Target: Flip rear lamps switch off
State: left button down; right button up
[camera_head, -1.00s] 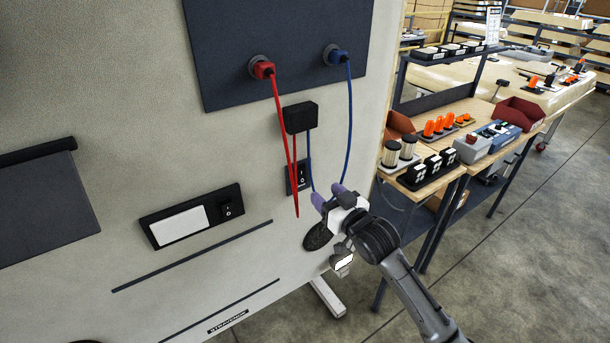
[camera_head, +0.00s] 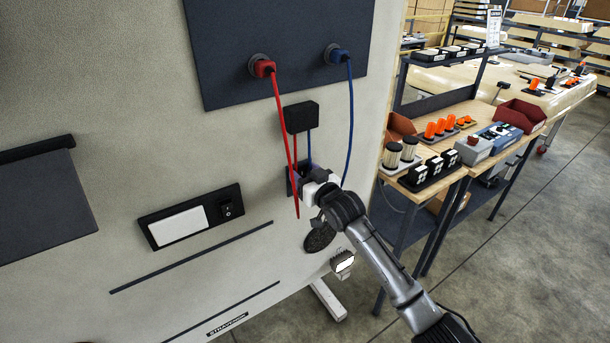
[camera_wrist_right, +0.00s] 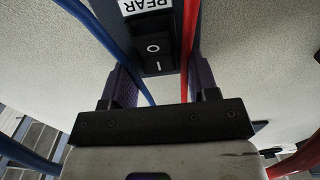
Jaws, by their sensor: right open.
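The rear lamps switch (camera_wrist_right: 153,50) is a black rocker marked O and I on a dark plate, under a white label reading REAR (camera_wrist_right: 145,5) in the right wrist view. In the head view my right gripper (camera_head: 302,172) is at this switch and hides most of it. In the wrist view its open fingers (camera_wrist_right: 158,85) stand on either side of the switch plate's lower part. I cannot tell whether they touch it. A blue cable (camera_wrist_right: 100,35) and a red cable (camera_wrist_right: 190,45) run beside the rocker. My left gripper is not in view.
The red cable (camera_head: 283,125) and blue cable (camera_head: 350,120) hang from plugs on the dark panel (camera_head: 220,60), close to my right gripper. Another black switch (camera_head: 227,209) sits lower left on the pale board. A workbench (camera_head: 440,180) with parts stands at right.

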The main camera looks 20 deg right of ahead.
jog(key=c, duration=0.9)
jog(key=shift+f+b, duration=0.2)
jog(key=shift+b, duration=0.1)
jog(key=t+b, duration=0.2)
jog(key=b, duration=0.1)
jog(key=f+t+y+b, duration=0.1)
jog(key=shift+s+t, duration=0.25)
jog(key=shift+t, duration=0.05)
jog(key=shift+d+r+t+b, duration=0.1)
jog(key=shift+r+t+b, duration=0.1)
jog(key=shift+t+b, duration=0.45)
jog(key=o, duration=0.9)
